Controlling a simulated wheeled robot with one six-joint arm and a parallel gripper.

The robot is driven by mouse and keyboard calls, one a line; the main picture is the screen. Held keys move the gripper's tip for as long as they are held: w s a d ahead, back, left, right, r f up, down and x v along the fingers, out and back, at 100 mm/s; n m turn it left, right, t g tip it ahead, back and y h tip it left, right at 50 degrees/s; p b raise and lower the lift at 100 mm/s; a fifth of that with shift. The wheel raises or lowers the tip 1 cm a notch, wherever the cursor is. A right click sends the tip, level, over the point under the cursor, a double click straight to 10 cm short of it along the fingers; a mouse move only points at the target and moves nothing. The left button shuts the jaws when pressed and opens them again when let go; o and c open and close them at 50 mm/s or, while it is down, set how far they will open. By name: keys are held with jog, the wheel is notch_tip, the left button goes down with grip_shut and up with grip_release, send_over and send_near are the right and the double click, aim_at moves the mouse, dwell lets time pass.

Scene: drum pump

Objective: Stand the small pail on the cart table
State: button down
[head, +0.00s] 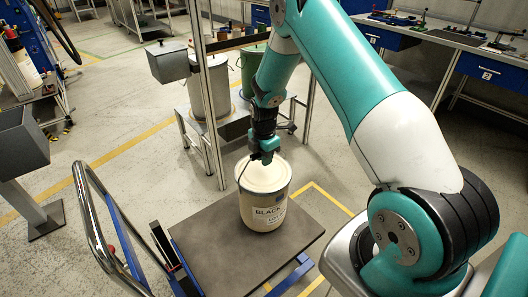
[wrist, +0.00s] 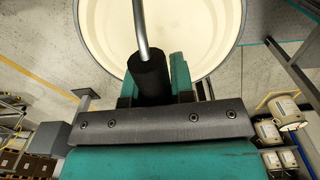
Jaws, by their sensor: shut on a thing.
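The small pail (head: 264,209) is cream-coloured with a label reading "BLACK". In the head view it is upright over the dark cart table (head: 205,240), right of the table's middle. Whether its base touches the table or hangs just above it, I cannot tell. My gripper (head: 264,157) is above the pail's top. In the wrist view its fingers (wrist: 153,82) are shut on the black grip of the pail's wire handle (wrist: 142,28). The pail's pale top and rim (wrist: 205,30) show beneath.
The cart's chrome push handle (head: 95,215) rises at the left. A metal post (head: 208,115) and a stand with a grey drum (head: 211,88) and a green drum (head: 252,72) are behind. Several pails (wrist: 291,113) show at right in the wrist view. The table's left part is bare.

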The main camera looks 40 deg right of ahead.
aim_at(264, 170)
jog(key=shift+f, duration=1.5)
jog(key=c, duration=1)
grip_release()
jog(key=shift+f, duration=0.1)
